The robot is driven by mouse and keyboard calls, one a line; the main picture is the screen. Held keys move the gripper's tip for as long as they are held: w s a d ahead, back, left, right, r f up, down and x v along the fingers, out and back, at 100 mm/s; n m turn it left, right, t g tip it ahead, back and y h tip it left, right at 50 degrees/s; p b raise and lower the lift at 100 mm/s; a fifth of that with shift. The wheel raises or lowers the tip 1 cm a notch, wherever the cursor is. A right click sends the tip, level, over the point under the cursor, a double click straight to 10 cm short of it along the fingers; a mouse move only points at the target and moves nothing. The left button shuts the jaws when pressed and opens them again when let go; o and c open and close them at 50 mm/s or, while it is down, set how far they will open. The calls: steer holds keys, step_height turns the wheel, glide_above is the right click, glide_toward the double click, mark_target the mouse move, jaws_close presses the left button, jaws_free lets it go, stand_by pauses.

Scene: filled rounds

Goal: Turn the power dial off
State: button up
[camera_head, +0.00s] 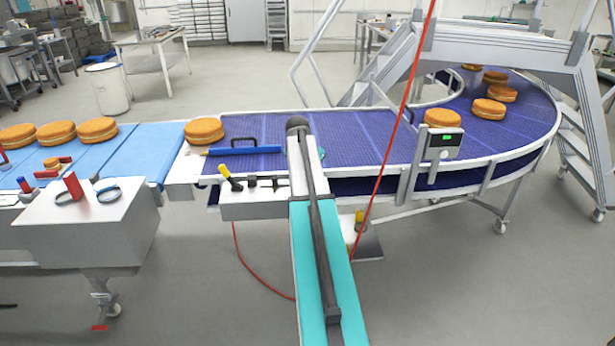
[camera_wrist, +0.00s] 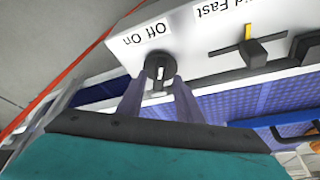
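The power dial (camera_wrist: 159,64) is a black round knob with a white mark, on a white control panel (camera_wrist: 185,38). The words Off and On are printed beside it and appear upside down in the wrist view. The white mark runs roughly up and down there; I cannot tell which word it points to. My gripper (camera_wrist: 157,82) has its two grey fingers apart, one on each side of the dial, with small gaps seeming to show. In the head view my arm hides the dial and the fingertips over the control box (camera_head: 245,207).
A yellow-tipped lever (camera_wrist: 248,36) sits beside the dial on the panel, near a Fast label. A blue handle (camera_head: 243,150) lies along the purple conveyor (camera_head: 345,135) behind the box. Round cakes (camera_head: 204,130) sit on the belts. A red cable (camera_head: 390,140) crosses right of my arm.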

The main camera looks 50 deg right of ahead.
steer(key=b+v, duration=0.2)
steer(key=v, duration=1.2)
steer(key=shift+b, duration=0.4)
steer(key=shift+d+f, duration=0.1)
